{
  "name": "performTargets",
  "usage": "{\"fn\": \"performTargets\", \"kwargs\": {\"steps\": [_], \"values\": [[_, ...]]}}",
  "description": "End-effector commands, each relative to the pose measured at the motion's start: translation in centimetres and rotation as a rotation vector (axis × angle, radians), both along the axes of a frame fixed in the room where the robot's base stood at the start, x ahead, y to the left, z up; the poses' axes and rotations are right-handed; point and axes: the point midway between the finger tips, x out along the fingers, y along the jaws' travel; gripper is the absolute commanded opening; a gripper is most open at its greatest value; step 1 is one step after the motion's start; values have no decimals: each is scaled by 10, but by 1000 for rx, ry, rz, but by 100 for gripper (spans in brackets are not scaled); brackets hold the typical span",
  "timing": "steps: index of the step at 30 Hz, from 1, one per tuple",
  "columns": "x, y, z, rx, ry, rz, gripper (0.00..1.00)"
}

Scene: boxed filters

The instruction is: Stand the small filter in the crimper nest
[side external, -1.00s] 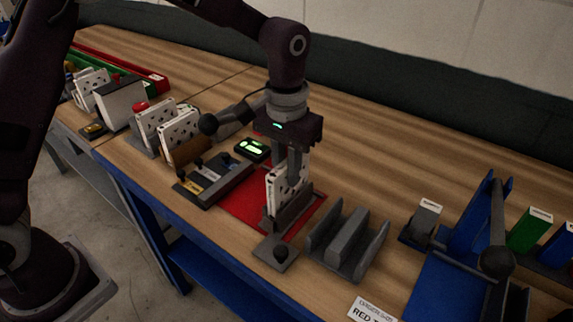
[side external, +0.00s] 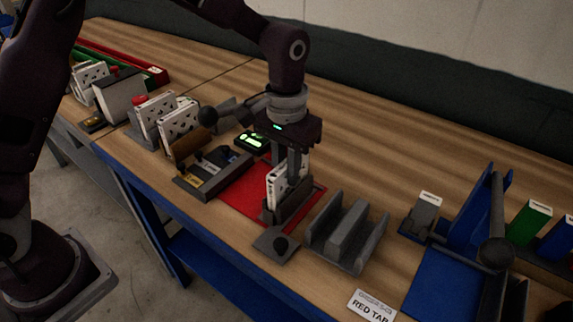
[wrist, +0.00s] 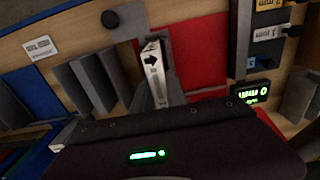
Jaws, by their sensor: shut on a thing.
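My gripper (side external: 289,165) points straight down, its fingers shut on a small white filter (side external: 276,182) with dark spots. The filter is upright, with its lower part between the walls of a grey holder (side external: 290,212) at the right end of a red mat (side external: 240,191). The holder's near wall hides the filter's bottom, so I cannot tell if it touches the floor. In the wrist view the filter's narrow white edge (wrist: 153,68) shows a black arrow and lies between the grey walls.
A grey slotted block (side external: 347,235) stands close on the right, and a plate with a black knob (side external: 280,243) is in front. A switch panel (side external: 212,172) and a lit display (side external: 250,141) are left. A blue lever fixture (side external: 445,285) is far right.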

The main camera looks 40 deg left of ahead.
Motion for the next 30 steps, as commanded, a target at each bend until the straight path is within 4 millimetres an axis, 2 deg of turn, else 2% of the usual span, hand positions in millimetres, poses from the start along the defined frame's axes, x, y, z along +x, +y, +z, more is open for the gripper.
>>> {"fn": "performTargets", "kwargs": {"steps": [11, 12, 15, 16, 25, 30], "values": [[0, 0, -5, 0, 1, 0, 0], [0, 0, -5, 0, 1, 0, 20], [0, 0, -5, 0, 1, 0, 39], [0, 0, -5, 0, 1, 0, 43], [0, 0, -3, 0, 0, 0, 43], [1, 0, 29, -2, -5, 0, 43]]}}
